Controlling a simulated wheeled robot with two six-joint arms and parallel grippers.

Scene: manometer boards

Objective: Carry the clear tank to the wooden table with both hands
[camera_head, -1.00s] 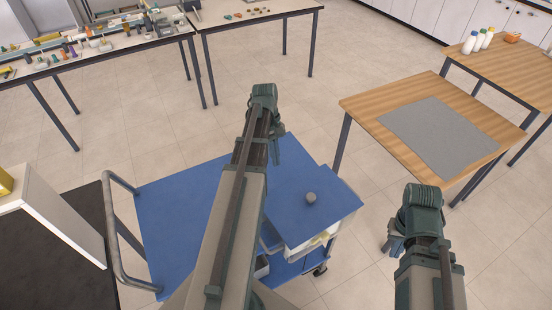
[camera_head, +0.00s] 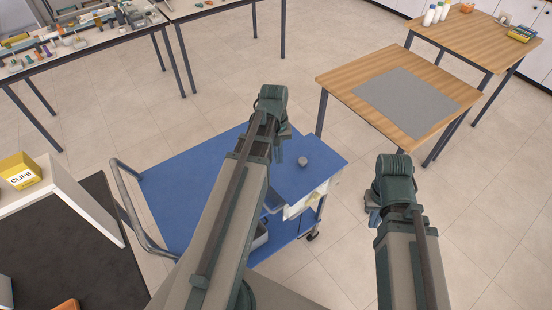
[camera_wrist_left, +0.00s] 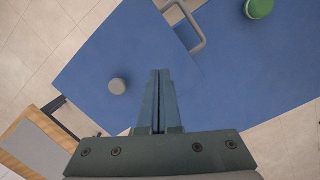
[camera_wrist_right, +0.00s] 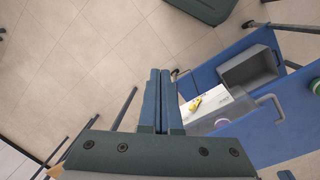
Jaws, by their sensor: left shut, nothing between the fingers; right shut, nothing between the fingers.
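I cannot make out a clear tank in any view. A wooden table (camera_head: 338,82) with a grey mat (camera_head: 405,103) stands at the upper right in the head view; a second wooden table (camera_head: 462,52) is behind it. My left gripper (camera_wrist_left: 160,72) is shut and empty above the blue cart (camera_head: 185,185). In the head view it hangs below the left arm's end, mostly hidden. My right gripper (camera_wrist_right: 160,72) is shut and empty, over open floor beside the cart's right side. In the head view it is partly hidden by its own arm.
A grey knob-like cylinder (camera_head: 302,162) sits on the cart top. A green round object (camera_wrist_left: 258,8) shows in the left wrist view. A grey bin (camera_wrist_right: 250,68) is on the cart. A yellow clips box (camera_head: 20,170) is at far left. Floor between cart and wooden table is clear.

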